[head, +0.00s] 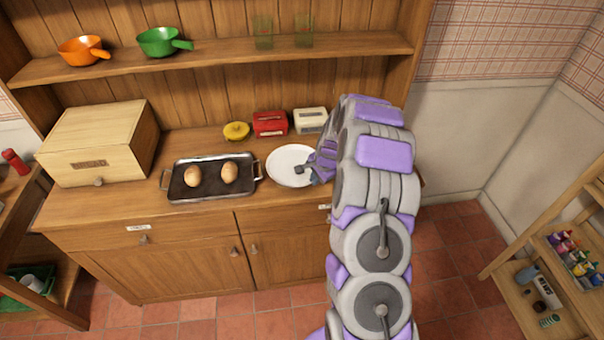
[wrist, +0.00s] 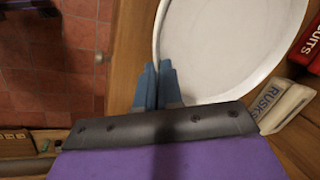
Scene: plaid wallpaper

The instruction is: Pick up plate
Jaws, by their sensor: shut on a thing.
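A round white plate (head: 288,166) lies on the wooden cabinet top, to the right of a tray with two loaves. It also fills the top of the wrist view (wrist: 215,45). My gripper (head: 312,171) reaches in from the right and is at the plate's right side. In the wrist view my gripper's blue-grey fingers (wrist: 158,85) are shut on the plate's rim. The arm hides the cabinet top to the right of the plate. I cannot tell whether the plate is lifted off the surface.
A dark tray (head: 205,196) with two brown rolls (head: 229,172) stands left of the plate. Behind are a yellow lidded pot (head: 236,131), a red box (head: 270,123) and a white box (head: 310,120). A wooden bread box (head: 95,145) is at the left. A shelf (head: 220,60) overhangs the back.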

